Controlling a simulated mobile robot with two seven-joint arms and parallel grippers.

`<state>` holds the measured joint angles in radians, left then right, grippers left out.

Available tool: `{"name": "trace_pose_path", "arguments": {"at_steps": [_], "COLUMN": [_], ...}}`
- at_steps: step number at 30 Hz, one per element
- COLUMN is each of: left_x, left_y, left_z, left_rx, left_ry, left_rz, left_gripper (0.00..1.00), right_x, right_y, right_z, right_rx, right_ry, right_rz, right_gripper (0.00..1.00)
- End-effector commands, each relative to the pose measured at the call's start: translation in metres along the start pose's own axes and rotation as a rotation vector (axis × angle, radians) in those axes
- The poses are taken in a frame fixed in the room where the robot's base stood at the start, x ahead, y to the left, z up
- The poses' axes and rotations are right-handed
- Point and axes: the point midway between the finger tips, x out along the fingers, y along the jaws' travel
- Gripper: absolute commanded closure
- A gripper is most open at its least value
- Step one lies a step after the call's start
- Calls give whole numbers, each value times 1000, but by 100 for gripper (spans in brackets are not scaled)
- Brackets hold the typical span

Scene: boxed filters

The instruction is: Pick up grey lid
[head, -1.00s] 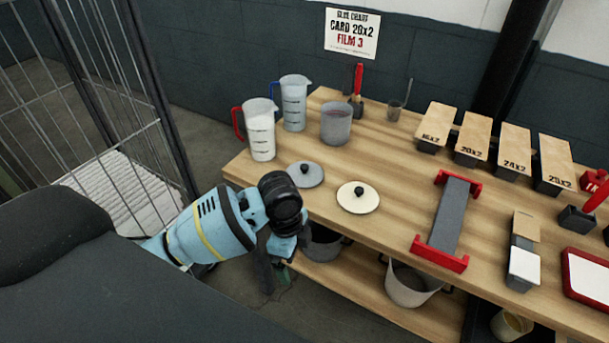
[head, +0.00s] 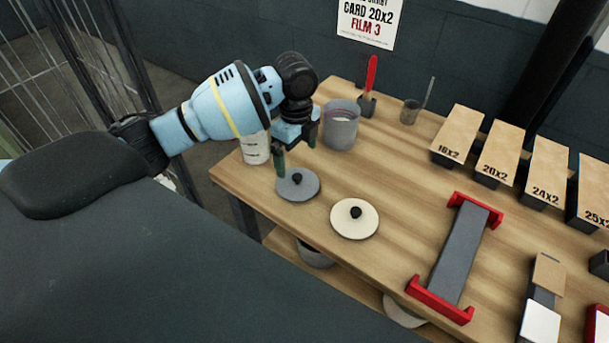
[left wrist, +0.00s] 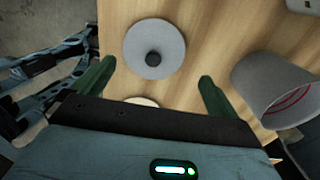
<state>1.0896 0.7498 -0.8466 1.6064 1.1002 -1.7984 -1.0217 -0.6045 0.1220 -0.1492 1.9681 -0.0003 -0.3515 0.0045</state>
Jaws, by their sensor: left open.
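The grey lid (head: 297,184) is a flat round disc with a black knob, lying on the wooden table near its left edge. In the left wrist view the grey lid (left wrist: 154,49) shows ahead of and between my fingers. My left gripper (head: 296,156) is open and empty, above the back of the lid. Its two green fingers (left wrist: 155,82) are spread apart in the left wrist view. I cannot see contact with the lid. My right gripper is not in view.
A cream lid (head: 355,219) lies just right of the grey one. A grey pot (head: 341,127) stands close behind my gripper, and a jug (head: 256,149) is partly hidden by it. A red-ended grey rack (head: 455,255) lies further right. Bare table separates the cream lid and rack.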

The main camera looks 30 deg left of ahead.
Motion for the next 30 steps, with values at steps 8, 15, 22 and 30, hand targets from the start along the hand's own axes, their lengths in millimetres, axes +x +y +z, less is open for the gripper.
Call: {"name": "trace_pose_path", "arguments": {"at_steps": [8,15,22,30], "left_x": [19,28,55,78], "left_y": [1,1,5,5], "left_z": [0,0,-1,-1], "left_rx": [0,0,1,0], "left_ry": [1,0,0,0], "left_rz": [3,0,1,-2], "left_gripper": [2,2,2,2], "right_x": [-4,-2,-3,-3], "right_y": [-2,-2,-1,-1], "right_z": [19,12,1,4], "right_rx": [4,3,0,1], "right_ry": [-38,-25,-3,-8], "right_rz": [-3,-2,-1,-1], "right_gripper": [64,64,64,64]}}
